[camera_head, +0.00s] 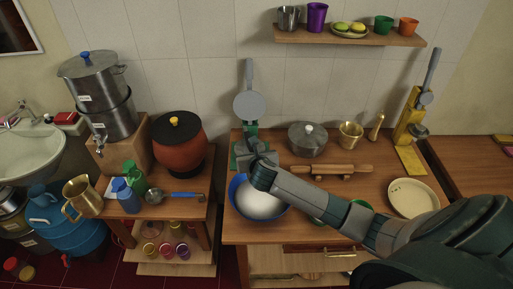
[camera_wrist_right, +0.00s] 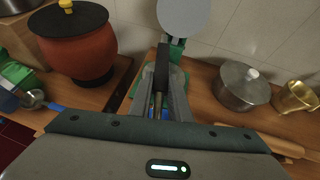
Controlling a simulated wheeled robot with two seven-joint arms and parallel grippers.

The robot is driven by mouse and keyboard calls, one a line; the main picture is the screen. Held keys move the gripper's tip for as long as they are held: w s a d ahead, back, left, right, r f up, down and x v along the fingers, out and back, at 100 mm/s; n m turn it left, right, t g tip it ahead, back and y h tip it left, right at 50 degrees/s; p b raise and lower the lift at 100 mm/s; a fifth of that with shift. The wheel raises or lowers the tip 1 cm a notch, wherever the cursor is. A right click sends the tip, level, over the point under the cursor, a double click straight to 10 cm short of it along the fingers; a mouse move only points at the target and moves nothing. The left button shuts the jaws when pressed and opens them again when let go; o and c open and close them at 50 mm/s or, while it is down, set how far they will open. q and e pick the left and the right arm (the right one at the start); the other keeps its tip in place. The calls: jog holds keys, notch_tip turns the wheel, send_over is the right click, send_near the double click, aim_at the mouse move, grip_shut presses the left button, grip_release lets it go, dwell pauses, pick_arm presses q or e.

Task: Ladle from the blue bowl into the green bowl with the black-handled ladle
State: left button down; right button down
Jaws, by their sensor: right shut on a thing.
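The blue bowl (camera_head: 234,204) stands at the left front of the wooden table and holds white contents (camera_head: 258,205). My right gripper (camera_head: 256,155) is above its back edge in the head view. In the right wrist view the gripper (camera_wrist_right: 163,100) is shut on the black handle of the ladle (camera_wrist_right: 162,66), which sticks up between the fingers. The ladle's scoop is hidden. A green bowl (camera_head: 362,204) shows only as a slip of rim behind my right forearm. My left gripper is not in view.
A green press with a raised grey disc (camera_head: 249,104) stands behind the gripper. A rolling pin (camera_head: 330,169), grey pot (camera_head: 307,139) and brass mortar (camera_head: 350,134) lie to the right. A cream plate (camera_head: 413,198) is at far right. A blue-handled ladle (camera_head: 186,195) lies on the left table.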

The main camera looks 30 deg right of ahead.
jog(key=shift+s+d+f, duration=0.35)
jog(key=shift+f, duration=0.15)
jog(key=shift+s+d+f, duration=0.3)
jog(key=shift+d+f, duration=0.05)
jog(key=shift+f, duration=0.15)
